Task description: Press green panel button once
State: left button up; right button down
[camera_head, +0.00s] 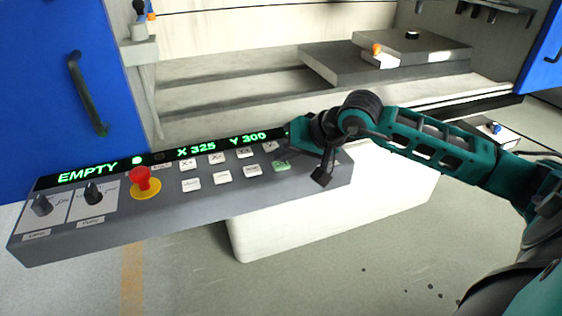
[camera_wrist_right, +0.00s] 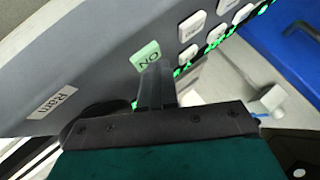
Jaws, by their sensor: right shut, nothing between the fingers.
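The green panel button (camera_head: 282,165) is a small pale-green key at the right end of the lower key row on the grey control panel (camera_head: 130,232). In the right wrist view this button (camera_wrist_right: 146,54) shows a dark marking that reads like "ON" upside down. My right gripper (camera_wrist_right: 155,70) is shut and empty. Its fingertips lie right at the button's lower edge in that view; I cannot tell whether they touch it. My left gripper is not in view.
White keys (camera_head: 219,178) sit left of the green button. A red mushroom button (camera_head: 143,180) and dark rotary knobs (camera_head: 93,193) are further left. The display strip (camera_head: 90,174) reads EMPTY, X 325, Y 300. A blue door (camera_head: 45,90) and machine bed lie behind.

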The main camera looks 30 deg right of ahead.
aim_at(285, 165)
jog(key=shift+r, duration=0.8)
jog(key=shift+r, duration=0.1)
jog(key=shift+r+p, duration=1.4)
jog(key=shift+r, duration=1.05)
